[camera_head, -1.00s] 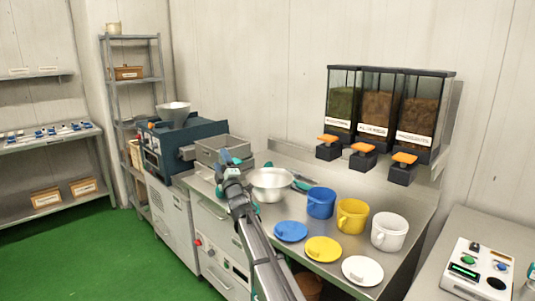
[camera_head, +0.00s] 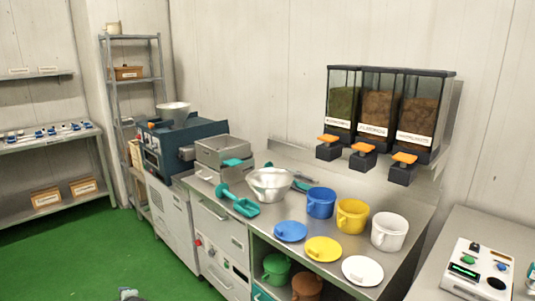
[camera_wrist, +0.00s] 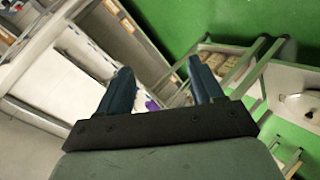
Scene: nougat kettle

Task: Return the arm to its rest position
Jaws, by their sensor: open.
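My gripper (camera_wrist: 160,67) shows in the wrist view with its two dark blue fingers apart and nothing between them. In the head view only a small grey and teal tip, apparently of my gripper (camera_head: 128,294), shows at the bottom edge over the green floor. It is away from the counter and touches nothing that I can see. The rest of my arm is out of the head view.
The steel counter holds a metal bowl (camera_head: 270,185), a teal scoop (camera_head: 241,205), a blue mug (camera_head: 320,203), a yellow mug (camera_head: 352,216), a white mug (camera_head: 389,232) and lids. The green floor (camera_head: 85,250) at left is clear.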

